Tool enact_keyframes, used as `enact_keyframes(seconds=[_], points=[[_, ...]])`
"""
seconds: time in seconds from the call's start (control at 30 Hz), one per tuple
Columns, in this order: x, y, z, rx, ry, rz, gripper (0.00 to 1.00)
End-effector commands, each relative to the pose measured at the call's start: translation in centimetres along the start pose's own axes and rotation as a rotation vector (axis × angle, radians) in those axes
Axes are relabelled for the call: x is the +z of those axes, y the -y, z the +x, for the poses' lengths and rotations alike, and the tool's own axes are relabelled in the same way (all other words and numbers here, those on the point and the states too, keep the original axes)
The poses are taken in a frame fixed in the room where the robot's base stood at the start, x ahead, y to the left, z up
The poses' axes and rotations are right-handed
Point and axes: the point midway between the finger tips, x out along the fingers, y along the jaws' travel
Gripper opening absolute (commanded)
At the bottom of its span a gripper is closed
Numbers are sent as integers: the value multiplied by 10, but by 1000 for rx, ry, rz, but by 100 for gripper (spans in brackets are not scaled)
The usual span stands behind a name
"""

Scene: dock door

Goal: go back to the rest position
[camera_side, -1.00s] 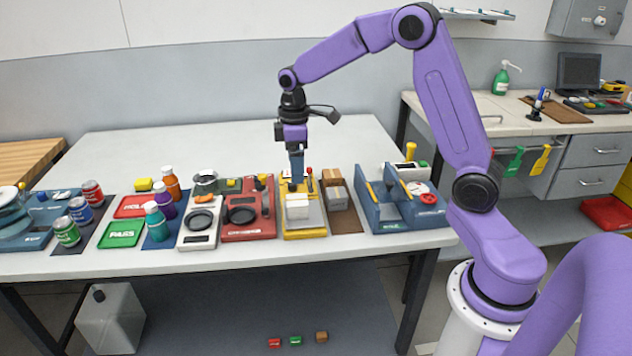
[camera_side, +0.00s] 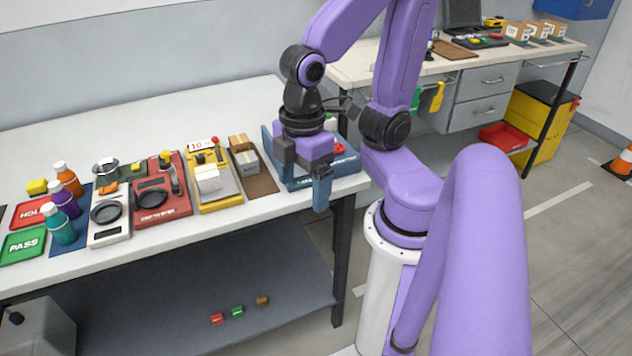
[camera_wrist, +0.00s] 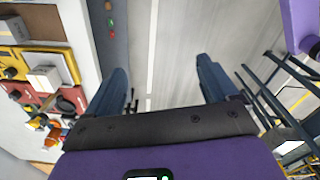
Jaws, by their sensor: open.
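My gripper (camera_side: 302,172) is in front of the right end of the white workbench (camera_side: 160,110), over its front edge and close to my base. In the wrist view my gripper (camera_wrist: 160,85) has its two blue fingers spread wide, with nothing between them but the floor below. It is open and empty. In the side view it partly hides the blue station (camera_side: 275,150) at the bench's right end.
A yellow scale (camera_side: 215,195) with a white box (camera_side: 207,178) on it stands left of my gripper, beside a red station (camera_side: 160,200). Small blocks (camera_side: 237,311) lie on the lower shelf. A second bench (camera_side: 460,60) stands behind. Open floor lies to the right.

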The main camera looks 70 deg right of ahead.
Motion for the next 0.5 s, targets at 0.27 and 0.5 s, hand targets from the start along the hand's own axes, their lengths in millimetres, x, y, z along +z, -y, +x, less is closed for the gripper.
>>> enact_keyframes(seconds=[0.27, 0.5], points=[[18, 15, 4, -2, -3, -25, 87], [18, 15, 4, -2, -2, -25, 87]])
